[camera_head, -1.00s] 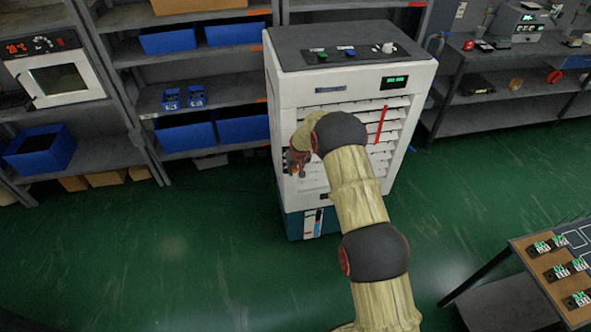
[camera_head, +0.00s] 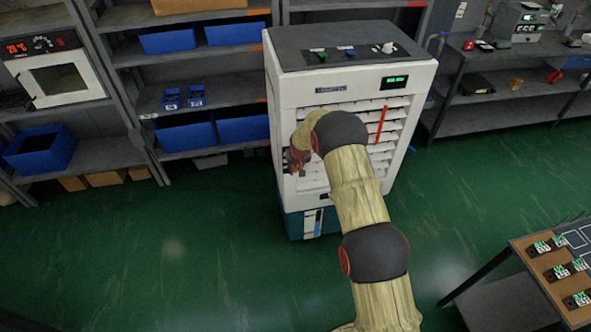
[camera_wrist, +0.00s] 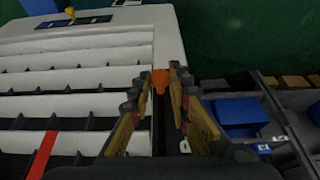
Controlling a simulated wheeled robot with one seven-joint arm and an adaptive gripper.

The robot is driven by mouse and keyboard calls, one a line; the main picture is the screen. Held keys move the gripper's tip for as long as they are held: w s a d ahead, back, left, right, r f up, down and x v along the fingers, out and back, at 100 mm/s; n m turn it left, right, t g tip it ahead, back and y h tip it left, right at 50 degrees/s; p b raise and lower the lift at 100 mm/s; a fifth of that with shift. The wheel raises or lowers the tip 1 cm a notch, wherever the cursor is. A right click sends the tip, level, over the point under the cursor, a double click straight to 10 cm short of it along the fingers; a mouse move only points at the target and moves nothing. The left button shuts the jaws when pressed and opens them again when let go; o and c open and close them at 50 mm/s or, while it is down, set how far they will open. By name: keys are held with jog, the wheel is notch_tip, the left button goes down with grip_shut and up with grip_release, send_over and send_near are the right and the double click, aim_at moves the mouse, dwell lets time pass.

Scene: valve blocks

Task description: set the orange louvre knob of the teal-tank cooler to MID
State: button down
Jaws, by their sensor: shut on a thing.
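The white cooler (camera_head: 345,85) stands on the floor, with its teal tank (camera_head: 296,226) at the bottom. Its louvre front also fills the left of the wrist view (camera_wrist: 80,77). The orange louvre knob (camera_wrist: 160,82) shows in the wrist view near the side edge of the louvres, between my fingertips. My gripper (camera_wrist: 162,78) is shut on this knob. In the head view my gripper (camera_head: 296,162) is at the left part of the cooler front, and the knob is hidden there. I cannot read any position marks around the knob.
A red strip (camera_head: 381,124) crosses the louvres to the right of my arm. The cooler's top panel (camera_head: 350,52) carries green, blue and white controls. Shelves with blue bins (camera_head: 243,124) stand behind left. The green floor around the cooler is clear.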

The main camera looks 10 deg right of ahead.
notch_tip(320, 180, up, 4)
jog(key=shift+f, duration=0.2)
jog(key=c, duration=1.7)
grip_release()
jog(key=shift+o, duration=0.2)
jog(key=shift+r, duration=0.1)
jog(key=v, duration=1.1)
jog(key=shift+s+r, duration=0.25)
jog(key=shift+r, duration=0.05)
